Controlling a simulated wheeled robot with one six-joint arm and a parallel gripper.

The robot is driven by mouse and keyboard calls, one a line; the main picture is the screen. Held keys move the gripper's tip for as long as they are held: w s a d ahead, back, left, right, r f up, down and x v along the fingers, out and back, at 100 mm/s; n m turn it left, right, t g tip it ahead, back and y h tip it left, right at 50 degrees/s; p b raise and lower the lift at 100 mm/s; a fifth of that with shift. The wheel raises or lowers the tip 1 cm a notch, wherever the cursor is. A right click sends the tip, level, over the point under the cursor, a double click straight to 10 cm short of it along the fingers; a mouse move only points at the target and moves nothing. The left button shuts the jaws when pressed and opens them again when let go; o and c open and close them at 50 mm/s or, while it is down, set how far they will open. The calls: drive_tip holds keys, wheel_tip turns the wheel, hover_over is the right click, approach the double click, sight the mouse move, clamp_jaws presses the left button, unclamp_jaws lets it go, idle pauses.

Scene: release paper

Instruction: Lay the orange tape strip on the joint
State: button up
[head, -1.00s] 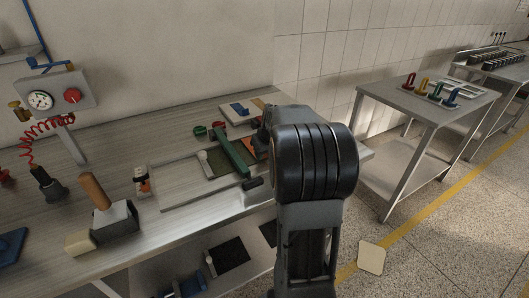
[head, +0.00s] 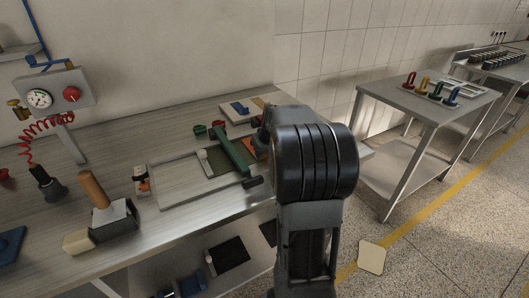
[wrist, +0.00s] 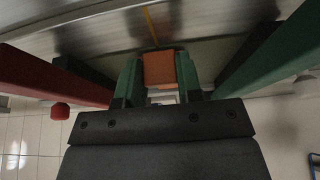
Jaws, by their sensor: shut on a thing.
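My gripper (wrist: 160,88) is shut on an orange piece, which I take to be the orange tape strip (wrist: 160,68). It sits between two small green fingertips in the wrist view. Beyond it is a grey metallic surface with a narrow yellow line (wrist: 151,24); I cannot tell if this is the joint, nor if the strip touches the surface. In the head view my arm hides most of the gripper area. A long green bar (head: 231,149) with a dark end shows left of the arm, over the workbench.
A side table (head: 425,105) with coloured pieces stands right. A yellow floor line runs beside it.

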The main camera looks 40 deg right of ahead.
idle(0.4)
drive_tip(key=o, duration=0.8)
drive_tip(key=shift+c, duration=0.2)
drive_tip(key=d+p+v, duration=0.1)
drive_tip(key=v, duration=1.3)
drive_tip(key=s+a+n+p, duration=0.1)
drive_tip(key=s+a+p, duration=0.4)
drive_tip(key=a, duration=0.6)
drive_tip(key=s+a+g+p, duration=0.1)
drive_tip(key=s+a+p, duration=0.4)
drive_tip(key=a, duration=0.7)
drive_tip(key=shift+s+a+n+y+p, duration=0.3)
drive_tip(key=shift+s+n, duration=0.1)
drive_tip(key=shift+s, duration=0.65)
